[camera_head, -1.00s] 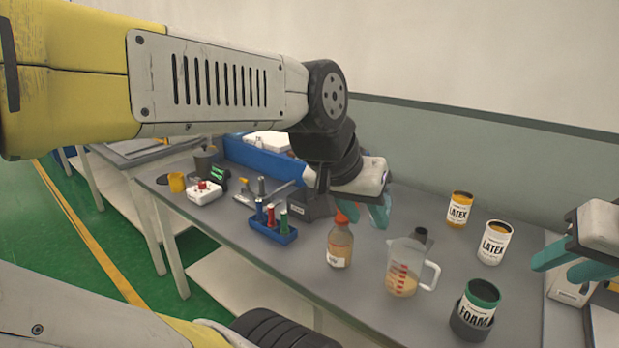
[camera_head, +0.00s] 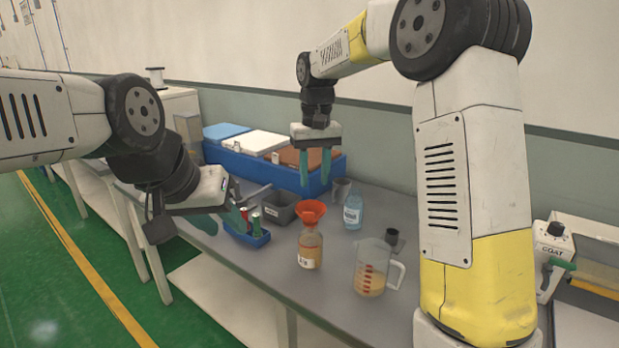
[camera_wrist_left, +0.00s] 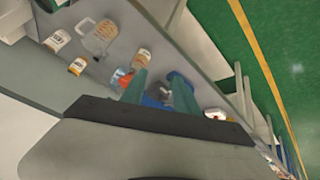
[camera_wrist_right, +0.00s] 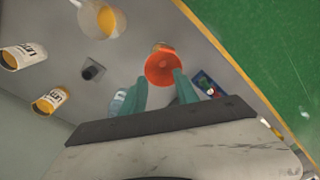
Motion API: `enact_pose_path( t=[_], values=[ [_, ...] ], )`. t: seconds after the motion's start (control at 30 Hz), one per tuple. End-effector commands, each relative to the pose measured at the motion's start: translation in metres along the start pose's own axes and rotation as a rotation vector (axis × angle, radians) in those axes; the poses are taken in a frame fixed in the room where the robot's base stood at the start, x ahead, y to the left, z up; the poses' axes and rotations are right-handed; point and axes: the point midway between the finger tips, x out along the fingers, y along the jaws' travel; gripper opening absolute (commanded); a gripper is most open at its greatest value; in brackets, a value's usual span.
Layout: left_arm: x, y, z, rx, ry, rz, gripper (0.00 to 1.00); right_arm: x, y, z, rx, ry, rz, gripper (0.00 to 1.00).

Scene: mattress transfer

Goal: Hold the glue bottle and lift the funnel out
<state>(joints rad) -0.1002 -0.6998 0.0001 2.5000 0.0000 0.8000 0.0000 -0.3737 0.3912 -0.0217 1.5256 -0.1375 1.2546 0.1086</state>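The glue bottle (camera_head: 310,250), amber with a white label, stands upright on the grey table. The orange funnel (camera_head: 312,207) sits in its mouth; its spout is hidden. My left gripper (camera_head: 238,212) is left of the bottle, apart from it, with its fingers by the blue tool rack. In the left wrist view its fingers (camera_wrist_left: 160,88) are spread and empty. My right gripper (camera_head: 315,172) points down, open and empty, above and behind the funnel. In the right wrist view the funnel (camera_wrist_right: 160,67) shows ahead between the open fingers (camera_wrist_right: 160,85), not touching them.
A measuring jug (camera_head: 370,268) stands right of the bottle. A clear blue bottle (camera_head: 353,211) and a grey bin (camera_head: 280,207) are behind it. The blue tool rack (camera_head: 247,235) is to the left. A blue crate (camera_head: 333,170) stands at the back.

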Motion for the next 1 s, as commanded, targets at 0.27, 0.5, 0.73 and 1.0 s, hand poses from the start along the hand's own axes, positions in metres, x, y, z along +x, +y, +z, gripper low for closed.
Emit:
enact_pose_path(
  t=[0.27,0.5,0.73,1.0],
  values=[
    [0.011,0.002,-0.001,-0.052,-0.058,0.016,0.83,0.012,-0.008,-0.013,-0.012,-0.029,0.014,0.36],
    [0.051,0.013,-0.001,-0.267,-0.277,0.094,0.9,0.012,-0.008,-0.013,-0.011,-0.028,0.013,0.36],
    [0.095,0.024,-0.005,-0.528,-0.498,0.197,0.9,0.012,-0.008,-0.013,-0.011,-0.028,0.013,0.36],
    [0.15,0.032,-0.016,-0.857,-0.726,0.34,0.9,0.012,-0.008,-0.013,-0.011,-0.028,0.013,0.36]
  ],
)
